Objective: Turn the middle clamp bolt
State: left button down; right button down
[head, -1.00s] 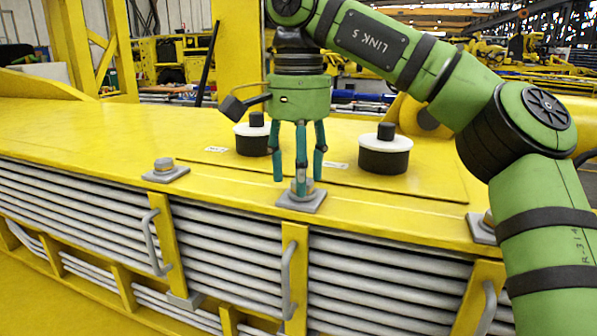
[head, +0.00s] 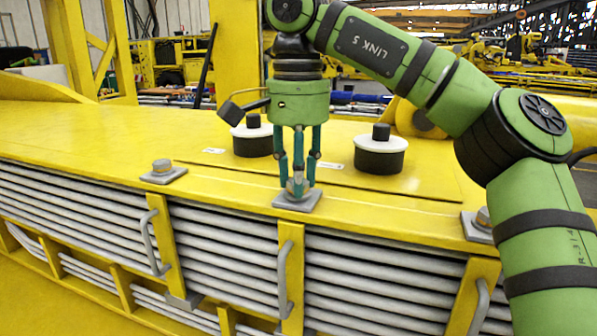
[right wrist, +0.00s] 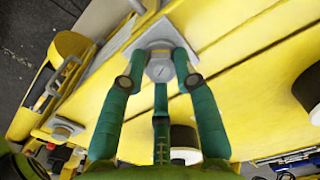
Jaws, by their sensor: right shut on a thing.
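The middle clamp bolt (right wrist: 159,68) is a grey hex head on a square grey plate (head: 310,201) at the front edge of the yellow boom (head: 110,125). My green right gripper (head: 297,190) points straight down over it and is shut on the bolt. In the head view the fingers hide most of the bolt. My left gripper is not in view.
Another clamp bolt (head: 162,166) stands to the left, and one (head: 484,217) to the right, partly behind my arm. Two black-and-white round caps (head: 380,155) (head: 252,140) stand behind the middle bolt. Grey handles (head: 284,280) and stacked pipes line the front face.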

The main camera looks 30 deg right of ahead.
jog(key=m, duration=0.5)
jog(key=shift+a+f, duration=0.1)
jog(key=m, duration=0.5)
jog(key=shift+w, duration=0.1)
jog(key=m, duration=1)
jog(key=shift+r, duration=0.25)
jog(key=m, duration=0.5)
jog(key=shift+w+r, duration=0.1)
jog(key=shift+r, duration=0.05)
jog(key=m, duration=0.5)
jog(key=shift+d, duration=0.2)
jog(key=m, duration=0.5)
jog(key=shift+m, duration=2.4)
